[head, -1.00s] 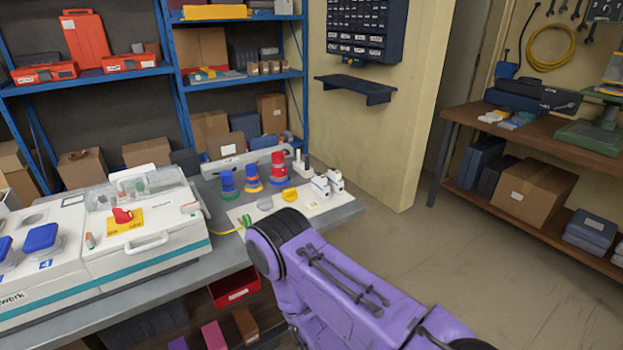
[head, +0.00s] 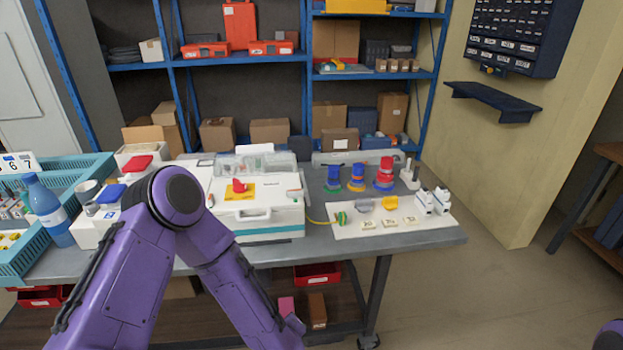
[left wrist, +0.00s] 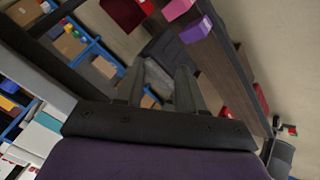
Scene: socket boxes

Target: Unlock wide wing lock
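The wing lock appears as a red knob (head: 239,186) on a yellow plate (head: 252,193), on top of a white case (head: 272,221) with a teal stripe and a front handle. The case stands on the grey bench. My left arm rises in front of the bench, its elbow left of the case. Its gripper is not clearly visible in the head view. In the left wrist view my left gripper (left wrist: 158,82) has its two dark fingers apart, with nothing held between them. It points toward the bench's lower shelf and floor. My right gripper is not in view.
Colored ring stacks (head: 357,178) and a white board (head: 400,221) with small parts lie right of the case. A teal crate (head: 30,255) and a blue bottle (head: 46,207) stand at the left. Red bins (head: 316,275) sit under the bench. Floor is free at the right.

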